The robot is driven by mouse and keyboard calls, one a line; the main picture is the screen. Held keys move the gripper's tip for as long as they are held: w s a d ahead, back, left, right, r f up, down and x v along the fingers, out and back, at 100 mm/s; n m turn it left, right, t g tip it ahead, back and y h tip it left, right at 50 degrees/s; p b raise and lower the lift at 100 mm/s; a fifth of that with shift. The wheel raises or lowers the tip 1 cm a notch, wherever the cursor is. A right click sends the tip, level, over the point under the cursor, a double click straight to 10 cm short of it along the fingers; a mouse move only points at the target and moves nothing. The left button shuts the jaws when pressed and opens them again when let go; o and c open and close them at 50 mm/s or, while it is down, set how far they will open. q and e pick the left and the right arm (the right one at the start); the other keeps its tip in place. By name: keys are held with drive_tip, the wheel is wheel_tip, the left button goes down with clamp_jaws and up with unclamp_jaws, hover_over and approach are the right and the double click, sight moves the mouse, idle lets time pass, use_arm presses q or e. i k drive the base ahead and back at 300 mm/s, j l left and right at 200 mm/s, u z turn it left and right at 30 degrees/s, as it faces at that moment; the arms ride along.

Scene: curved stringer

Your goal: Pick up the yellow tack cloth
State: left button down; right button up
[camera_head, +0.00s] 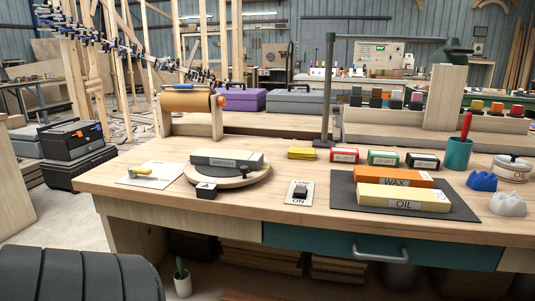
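A small yellow folded block (302,153) lies on the wooden workbench (135,190) behind the light switch plate; it looks like the yellow tack cloth, but its label cannot be read. A larger yellow slab marked OIL (385,199) lies on a dark mat, in front of an orange slab marked WAX (392,178). Neither of my grippers shows in the view.
A round board (227,177) bears a grey block. A dark post (328,90) rises behind the yellow block. Red, green and black labelled boxes stand to its right, then a teal cup (458,154).

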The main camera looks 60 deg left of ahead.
sight(296, 153)
drive_tip(key=u, duration=1.5)
